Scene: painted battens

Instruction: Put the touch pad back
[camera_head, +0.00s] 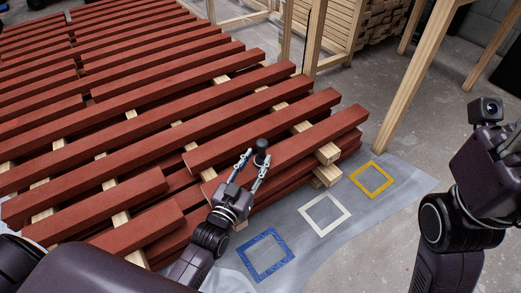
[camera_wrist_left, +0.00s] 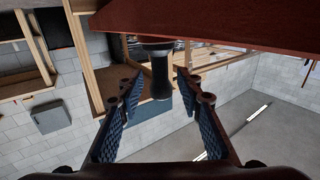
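A black upright handle with a rounded top, which looks like the touch pad (camera_head: 262,146), stands at a red batten near the middle of the head view. The handle also shows in the left wrist view (camera_wrist_left: 160,75), with a wider dark part at one end close to the red batten. My left gripper (camera_head: 255,160) is open, its two fingers pointing at the handle. In the left wrist view, the handle lies between the fingertips (camera_wrist_left: 158,84), with a gap visible on both sides. My right arm is at the right edge; its fingers are out of view.
Rows of red battens (camera_head: 180,85) lie on pale wooden bearers (camera_head: 327,153). A grey sheet (camera_head: 300,240) on the floor carries a blue square outline (camera_head: 266,256), a white one (camera_head: 325,215) and a yellow one (camera_head: 371,180), all empty. Wooden posts (camera_head: 415,75) stand behind.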

